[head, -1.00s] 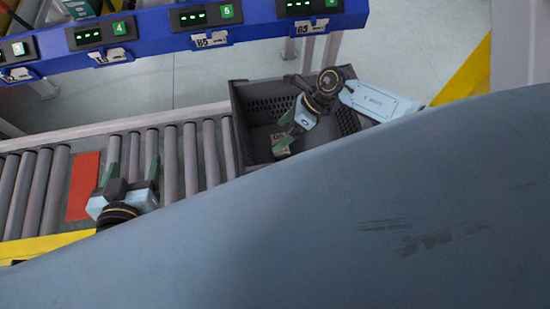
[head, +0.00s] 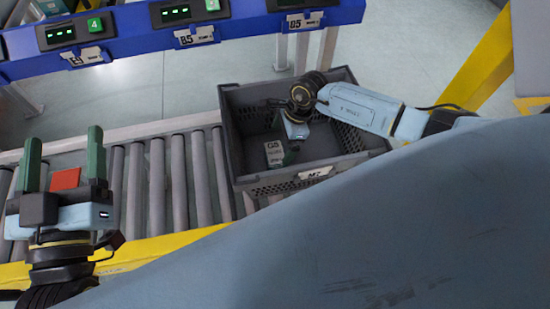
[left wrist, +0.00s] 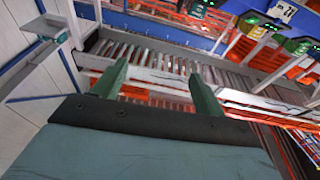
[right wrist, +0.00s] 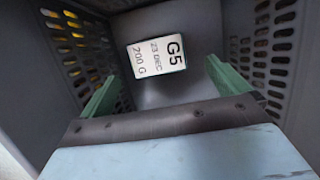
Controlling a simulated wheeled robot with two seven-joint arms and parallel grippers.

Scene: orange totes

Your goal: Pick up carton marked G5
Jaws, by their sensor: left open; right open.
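The carton marked G5 (head: 274,153) is a small box with a white label, lying on the floor of a dark grey crate (head: 238,120). In the right wrist view the carton (right wrist: 156,55) reads "G5 23 DEC 200 G" and sits beyond the fingertips, between their lines. My right gripper (head: 290,146) is inside the crate, close to the carton, open and empty; it also shows in the right wrist view (right wrist: 155,78). My left gripper (head: 63,150) is open and empty above the roller conveyor at the left.
The roller conveyor (head: 157,180) runs left from the crate, with a red patch (head: 66,179) behind my left fingers. A blue rail (head: 250,32) with numbered displays crosses the back. A yellow post (head: 470,70) stands at the right.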

